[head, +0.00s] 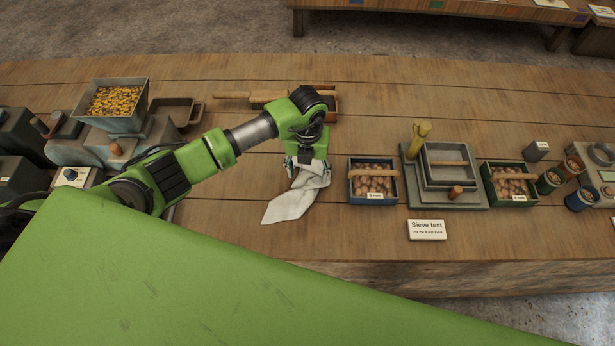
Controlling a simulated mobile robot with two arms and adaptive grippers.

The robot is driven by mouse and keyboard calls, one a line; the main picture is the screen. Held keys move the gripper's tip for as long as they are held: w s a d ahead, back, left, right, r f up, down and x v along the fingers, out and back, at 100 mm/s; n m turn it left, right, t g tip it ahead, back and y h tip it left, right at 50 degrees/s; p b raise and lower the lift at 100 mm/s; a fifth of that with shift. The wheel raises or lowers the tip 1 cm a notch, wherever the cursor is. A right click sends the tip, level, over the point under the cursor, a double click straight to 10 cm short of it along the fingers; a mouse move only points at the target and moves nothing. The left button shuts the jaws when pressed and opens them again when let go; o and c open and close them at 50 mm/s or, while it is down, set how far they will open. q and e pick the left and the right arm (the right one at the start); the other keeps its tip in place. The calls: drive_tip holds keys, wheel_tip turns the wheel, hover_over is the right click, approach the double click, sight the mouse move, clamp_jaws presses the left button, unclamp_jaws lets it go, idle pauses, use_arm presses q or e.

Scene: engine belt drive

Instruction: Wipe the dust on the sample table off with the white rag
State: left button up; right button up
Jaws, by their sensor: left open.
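The white rag (291,206) lies crumpled on the wooden sample table (220,225), left of the blue-edged box. Its upper end reaches up to my left gripper (306,168). My left gripper is open, pointing down over that end of the rag, with cloth showing around and between its fingers. I cannot tell whether the fingers touch the cloth. The gripper hides part of the rag and the table behind it. I cannot make out dust on the table from here. My right gripper is not in view.
Right of the rag stand a blue box of brown lumps (373,182), a sieve stand (446,170), a green box (509,184) and a "Sieve test" sign (427,230). A wooden tray (322,101) lies behind my wrist. A hopper of yellow grains (115,103) stands left.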

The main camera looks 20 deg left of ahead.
use_arm(q)
drive_tip(key=shift+f, duration=0.2)
drive_tip(key=shift+f+b, duration=1.1)
drive_tip(key=shift+f, duration=0.1)
clamp_jaws()
wheel_tip(320, 180, up, 12)
drive_tip(key=p, duration=0.9)
